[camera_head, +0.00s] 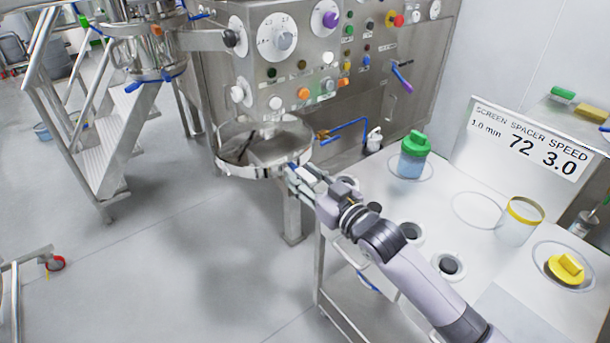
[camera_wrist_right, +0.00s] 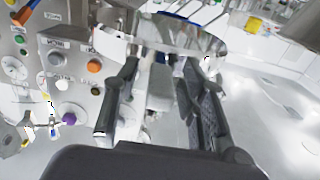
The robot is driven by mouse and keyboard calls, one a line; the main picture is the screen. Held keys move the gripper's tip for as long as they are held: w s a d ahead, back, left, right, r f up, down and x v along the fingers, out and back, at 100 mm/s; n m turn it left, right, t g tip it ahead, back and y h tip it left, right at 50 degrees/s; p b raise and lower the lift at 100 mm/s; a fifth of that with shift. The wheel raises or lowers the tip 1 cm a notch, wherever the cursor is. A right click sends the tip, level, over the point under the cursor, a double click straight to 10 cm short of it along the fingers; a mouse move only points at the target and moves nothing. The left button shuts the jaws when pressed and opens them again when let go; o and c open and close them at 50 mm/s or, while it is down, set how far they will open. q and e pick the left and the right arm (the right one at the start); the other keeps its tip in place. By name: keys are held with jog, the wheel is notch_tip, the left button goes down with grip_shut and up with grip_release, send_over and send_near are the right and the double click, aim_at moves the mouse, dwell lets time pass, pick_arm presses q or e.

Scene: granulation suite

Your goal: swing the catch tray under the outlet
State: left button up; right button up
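The catch tray (camera_head: 232,168) is a round, shallow steel pan at the front of the machine, below its control panel. Its curved steel rim also shows at the top of the right wrist view (camera_wrist_right: 190,35). My right gripper (camera_head: 299,173) is at the near right edge of the tray. In the right wrist view its two dark fingers (camera_wrist_right: 163,75) stand apart, with a grey upright piece between or behind them; I cannot tell whether they touch it. The outlet is not clearly distinguishable above the tray. My left gripper is not in view.
A white-topped bench on the right holds a green-lidded jar (camera_head: 411,158), a yellow-rimmed cup (camera_head: 521,222), a yellow knob (camera_head: 566,268) and a sign (camera_head: 530,140). Steel steps (camera_head: 95,150) stand at left. The floor in front of the machine is clear.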

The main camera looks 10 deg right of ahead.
jog(key=shift+c, duration=0.3)
grip_shut()
dwell(0.6)
